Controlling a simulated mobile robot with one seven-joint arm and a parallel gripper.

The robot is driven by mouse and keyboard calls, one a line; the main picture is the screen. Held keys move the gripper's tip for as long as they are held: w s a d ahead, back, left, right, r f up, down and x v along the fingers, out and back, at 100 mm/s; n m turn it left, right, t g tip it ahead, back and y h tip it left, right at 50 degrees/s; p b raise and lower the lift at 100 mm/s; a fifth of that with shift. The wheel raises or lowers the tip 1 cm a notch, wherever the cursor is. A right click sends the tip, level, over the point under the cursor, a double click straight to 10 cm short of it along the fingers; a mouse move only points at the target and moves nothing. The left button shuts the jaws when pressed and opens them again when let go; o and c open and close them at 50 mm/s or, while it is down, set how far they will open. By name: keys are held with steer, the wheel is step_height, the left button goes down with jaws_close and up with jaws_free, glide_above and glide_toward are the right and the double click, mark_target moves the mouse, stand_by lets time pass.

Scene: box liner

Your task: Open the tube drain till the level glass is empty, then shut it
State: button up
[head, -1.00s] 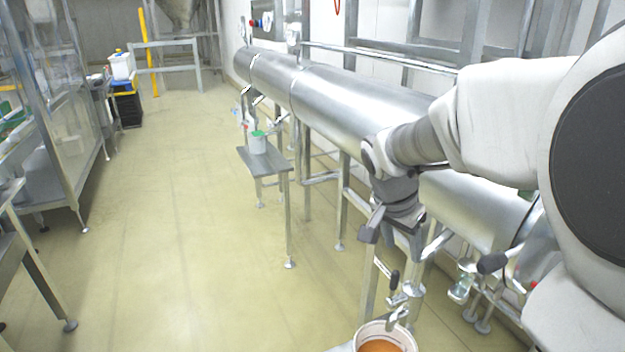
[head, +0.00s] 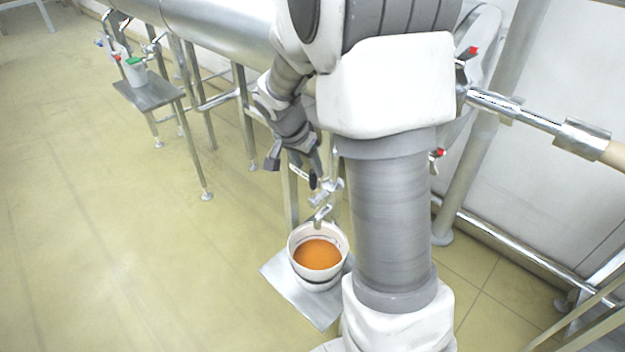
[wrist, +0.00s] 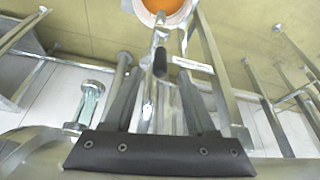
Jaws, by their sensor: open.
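My gripper (head: 293,163) is open beside the tube drain, with nothing held. In the wrist view the drain's black handle (wrist: 160,62) lies between the open fingers, past their tips; I cannot tell whether it touches them. The handle also shows in the head view (head: 313,181). The drain's metal spout (head: 321,213) hangs over a white bucket (head: 293,246) with orange-brown liquid (head: 318,255). I see no clear stream. A short clear glass piece (wrist: 90,101) with metal ends shows at left in the wrist view; whether it is the level glass, and its level, I cannot tell.
The bucket stands on a small metal shelf (head: 290,292). The steel tube (head: 220,28) runs to the upper left on legs. Further along, a white container with a green top (head: 135,72) stands on another shelf (head: 152,93). Open floor lies to the left.

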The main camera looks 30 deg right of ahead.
mark_target(311, 173)
steer(key=b+x, duration=0.1)
steer(key=x, duration=0.6)
steer(key=shift+a, duration=0.1)
jaws_close()
stand_by(1.2)
